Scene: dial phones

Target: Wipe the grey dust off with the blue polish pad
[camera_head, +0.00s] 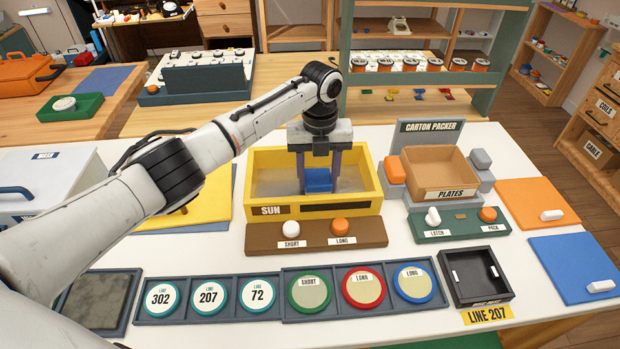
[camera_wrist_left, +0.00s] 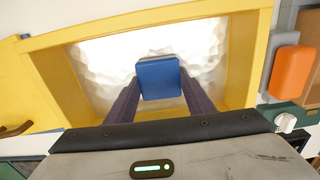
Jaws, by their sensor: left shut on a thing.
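The blue pad (camera_head: 318,180) is between the two purple-grey fingers of my left gripper (camera_head: 319,177), which is shut on it. The pad is inside the open yellow box marked SUN (camera_head: 258,160); I cannot tell whether it touches the floor. In the left wrist view the pad (camera_wrist_left: 159,78) is in front of a bright, bumpy white floor (camera_wrist_left: 110,60), which looks greyish in the head view. A dark square plate with a mottled grey surface (camera_head: 98,299) lies at the front left; I cannot tell whether this is dust. My right gripper is not in view.
A brown panel with SHORT and LONG buttons (camera_head: 316,237) fronts the box. A carton packer with a brown carton (camera_head: 440,170) stands to the right. A row of round discs (camera_head: 208,297) and a black tray (camera_head: 475,277) lie in front. Yellow walls surround the gripper.

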